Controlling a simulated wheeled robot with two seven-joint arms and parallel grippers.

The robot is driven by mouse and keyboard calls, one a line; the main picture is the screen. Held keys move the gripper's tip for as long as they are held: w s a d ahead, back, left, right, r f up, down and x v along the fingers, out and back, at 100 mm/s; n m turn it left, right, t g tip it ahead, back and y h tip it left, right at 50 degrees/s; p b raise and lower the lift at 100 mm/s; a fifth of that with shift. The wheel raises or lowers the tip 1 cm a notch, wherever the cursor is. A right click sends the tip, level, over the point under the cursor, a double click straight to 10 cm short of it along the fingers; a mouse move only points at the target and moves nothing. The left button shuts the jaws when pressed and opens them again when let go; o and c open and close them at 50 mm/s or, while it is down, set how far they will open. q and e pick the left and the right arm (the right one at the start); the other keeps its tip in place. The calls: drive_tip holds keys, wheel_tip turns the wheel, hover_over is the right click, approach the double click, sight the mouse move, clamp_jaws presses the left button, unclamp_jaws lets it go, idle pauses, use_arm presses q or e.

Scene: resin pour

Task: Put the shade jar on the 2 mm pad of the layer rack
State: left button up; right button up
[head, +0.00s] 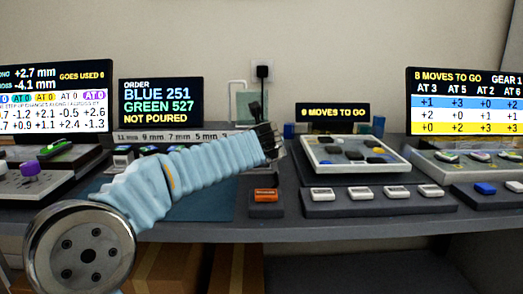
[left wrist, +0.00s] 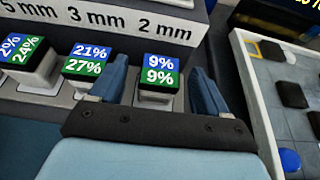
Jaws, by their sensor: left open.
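The layer rack's label strip (left wrist: 120,18) shows 5 mm, 3 mm and 2 mm in the left wrist view; it also shows in the head view (head: 180,136). A shade jar with a blue and green top marked 9% and 9% (left wrist: 160,68) sits in front of the 2 mm label. My left gripper (left wrist: 158,72) is open, with one finger on each side of this jar; I cannot tell whether they touch it. In the head view my left gripper (head: 270,141) hides the rack's right end. My right gripper is not in view.
A jar marked 21% and 27% (left wrist: 87,61) stands close to the left finger, at the 3 mm label. A puzzle tray (left wrist: 262,95) with dark and blue pieces stands to the right. Screens stand behind.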

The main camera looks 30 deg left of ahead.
use_arm(q)
drive_tip(key=v, duration=1)
drive_tip(key=shift+f, duration=0.1)
